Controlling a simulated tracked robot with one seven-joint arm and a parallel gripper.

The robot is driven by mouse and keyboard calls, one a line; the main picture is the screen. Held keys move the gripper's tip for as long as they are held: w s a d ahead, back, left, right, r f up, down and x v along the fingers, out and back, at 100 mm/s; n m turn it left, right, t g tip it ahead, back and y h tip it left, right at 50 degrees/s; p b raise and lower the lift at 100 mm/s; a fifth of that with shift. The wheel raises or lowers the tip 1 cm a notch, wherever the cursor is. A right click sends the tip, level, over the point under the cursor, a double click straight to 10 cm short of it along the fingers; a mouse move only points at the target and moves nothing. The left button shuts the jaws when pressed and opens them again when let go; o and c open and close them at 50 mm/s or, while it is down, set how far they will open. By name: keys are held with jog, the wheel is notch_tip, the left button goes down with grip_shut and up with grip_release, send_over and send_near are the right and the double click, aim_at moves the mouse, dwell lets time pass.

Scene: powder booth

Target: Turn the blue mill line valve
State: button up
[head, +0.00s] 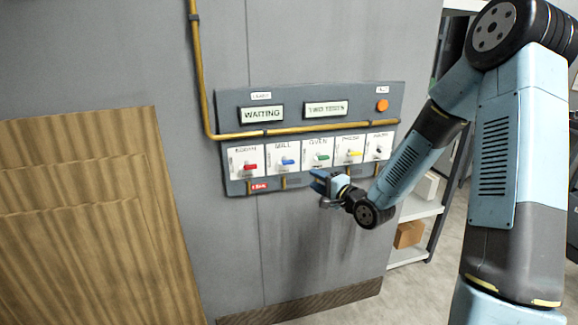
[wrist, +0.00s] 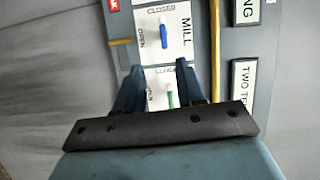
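The blue mill valve handle (head: 288,161) is on the white MILL plate, second from left in the panel's row of valves. In the wrist view the blue handle (wrist: 164,40) lies in line with the CLOSED label; the OPEN label is to its left. My gripper (head: 316,182) is in front of the panel, below and right of the MILL plate. In the wrist view my gripper (wrist: 160,68) has its two fingers apart with nothing held. The blue handle shows beyond the fingertips, apart from them. The green handle (wrist: 170,98) shows between the fingers.
Red (head: 250,166), green (head: 320,156), yellow (head: 353,154) and dark (head: 378,150) handles share the row. A yellow pipe (head: 232,136) runs above them, below the WAITING sign (head: 262,114). Shelves (head: 420,208) stand at right. The wall below the panel is clear.

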aim_at(288, 164)
jog(key=shift+y, duration=0.3)
jog(key=x, duration=1.4)
jog(key=shift+r, duration=0.1)
grip_shut()
